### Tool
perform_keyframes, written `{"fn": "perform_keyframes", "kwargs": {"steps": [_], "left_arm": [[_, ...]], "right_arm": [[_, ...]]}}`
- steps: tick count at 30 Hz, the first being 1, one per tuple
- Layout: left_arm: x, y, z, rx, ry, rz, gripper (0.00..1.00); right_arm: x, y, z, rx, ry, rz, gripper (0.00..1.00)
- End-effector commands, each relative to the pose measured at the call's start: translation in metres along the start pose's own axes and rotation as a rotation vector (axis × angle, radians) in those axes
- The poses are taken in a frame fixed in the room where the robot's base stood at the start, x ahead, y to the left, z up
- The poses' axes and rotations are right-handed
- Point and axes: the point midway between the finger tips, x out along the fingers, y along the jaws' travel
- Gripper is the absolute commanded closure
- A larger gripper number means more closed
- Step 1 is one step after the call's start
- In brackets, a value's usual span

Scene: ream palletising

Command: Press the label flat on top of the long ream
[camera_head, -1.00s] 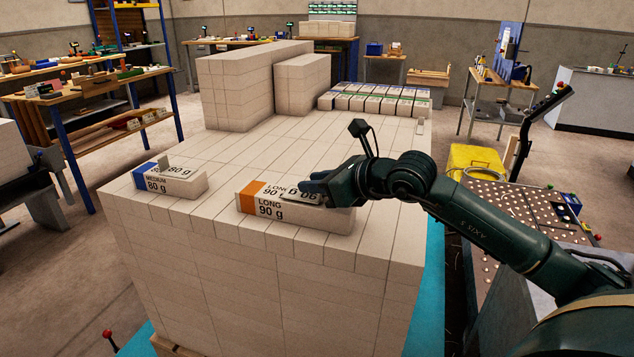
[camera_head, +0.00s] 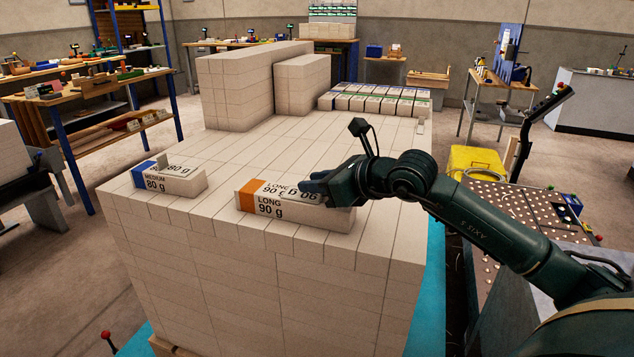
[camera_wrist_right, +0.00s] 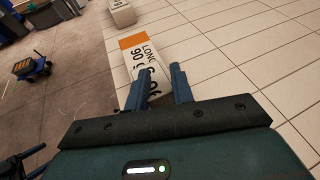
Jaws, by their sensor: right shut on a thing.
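The long ream (camera_head: 266,206) lies at the near edge of the white stack, with an orange band on its left end and "LONG 90 g" print. It also shows in the wrist view (camera_wrist_right: 131,55). My right gripper (camera_head: 306,188) is over the ream's top, right of the orange band. Its two fingers (camera_wrist_right: 161,70) are shut on a small white label (camera_head: 305,195) printed "90 g", upside down in the head view. The label is at the ream's top; whether it lies fully flat is not clear. The fingers hide part of it. My left gripper is not in view.
A medium ream (camera_head: 175,182) with a blue band and a small raised label lies to the left. Taller white blocks (camera_head: 236,92) and rows of labelled reams (camera_head: 375,102) stand farther back. The stack top (camera_head: 235,150) between them is clear.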

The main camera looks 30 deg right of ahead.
Motion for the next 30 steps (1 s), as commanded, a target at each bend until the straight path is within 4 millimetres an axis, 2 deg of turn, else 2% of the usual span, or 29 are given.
{"fn": "perform_keyframes", "kwargs": {"steps": [30], "left_arm": [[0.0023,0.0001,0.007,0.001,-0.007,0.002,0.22]], "right_arm": [[0.0006,0.0002,-0.0011,0.0,-0.002,0.0,0.97]]}}
